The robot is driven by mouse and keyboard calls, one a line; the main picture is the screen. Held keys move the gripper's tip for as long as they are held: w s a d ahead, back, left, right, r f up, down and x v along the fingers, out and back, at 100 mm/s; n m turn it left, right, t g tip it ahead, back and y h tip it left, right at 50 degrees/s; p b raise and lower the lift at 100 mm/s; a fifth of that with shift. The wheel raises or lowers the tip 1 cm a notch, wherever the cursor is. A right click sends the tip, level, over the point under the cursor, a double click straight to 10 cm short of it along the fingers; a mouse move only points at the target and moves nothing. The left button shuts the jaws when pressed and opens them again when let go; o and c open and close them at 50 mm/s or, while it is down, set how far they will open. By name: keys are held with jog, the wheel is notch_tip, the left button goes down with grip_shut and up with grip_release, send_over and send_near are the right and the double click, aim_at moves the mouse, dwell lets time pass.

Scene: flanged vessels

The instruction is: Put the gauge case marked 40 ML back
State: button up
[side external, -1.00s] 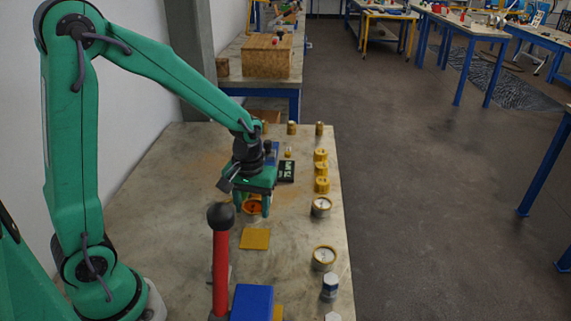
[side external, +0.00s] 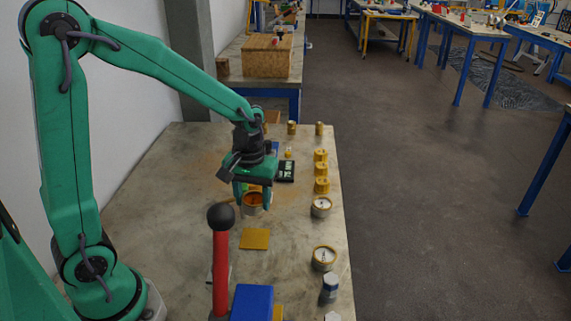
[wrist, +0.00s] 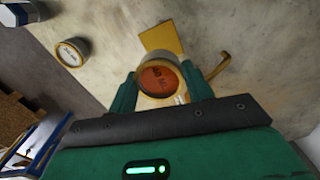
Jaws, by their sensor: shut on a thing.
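In the wrist view, the fingers of my gripper (wrist: 160,90) stand on either side of the gauge case (wrist: 160,77). Its face carries dark marks that I cannot read, so I cannot confirm 40 ML. A flat yellow square plate (side external: 255,238) lies bare on the bench in front of it, and the plate also shows in the wrist view (wrist: 162,37). I cannot tell how high the case is above the bench.
White-faced gauges stand at the right, one upper (side external: 321,206) and one lower (side external: 324,258). Yellow flanged pieces (side external: 321,170) stand behind them. A dark display (side external: 286,171) lies behind my gripper. A red post with a black ball (side external: 221,260) and a blue block (side external: 252,302) stand in front.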

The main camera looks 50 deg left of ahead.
jog(key=w+d, duration=0.3)
jog(key=d, duration=0.6)
jog(key=w+d, duration=0.3)
jog(key=d, duration=0.7)
send_over(322, 236)
notch_tip(322, 236, down, 6)
jog(key=shift+a+f, duration=0.1)
jog(key=shift+f, duration=1.95)
jog(key=shift+f, duration=0.15)
jog(key=o, duration=1.2)
